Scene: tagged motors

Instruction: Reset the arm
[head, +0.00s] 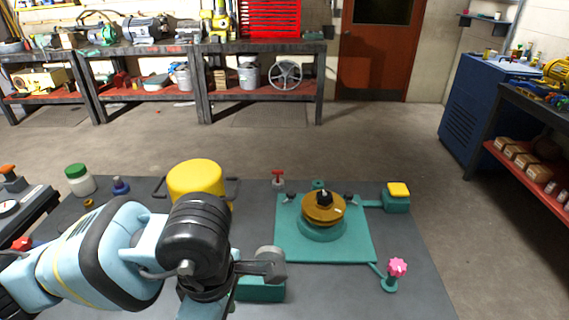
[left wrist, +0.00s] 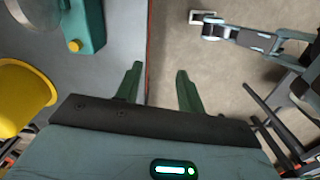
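My left arm comes in from the left in the head view, light blue with black joints, and reaches over the front of the grey work table (head: 415,265). Its fingers are not clearly visible there. In the left wrist view my left gripper (left wrist: 157,88) shows two dark green fingers spread apart with nothing between them. They are near the table's edge, with the floor beyond. My right gripper cannot be made out in either view. A light blue and dark jointed structure (left wrist: 240,38) is at the upper right of the wrist view; I cannot tell what it is.
A yellow cylinder (head: 196,180) stands behind my left arm. A teal plate (head: 345,247) holds a brass-coloured round part (head: 323,208). A pink knob (head: 397,267) and a yellow-topped teal box (head: 397,198) stand at right. A teal block (head: 262,291) is beside my arm.

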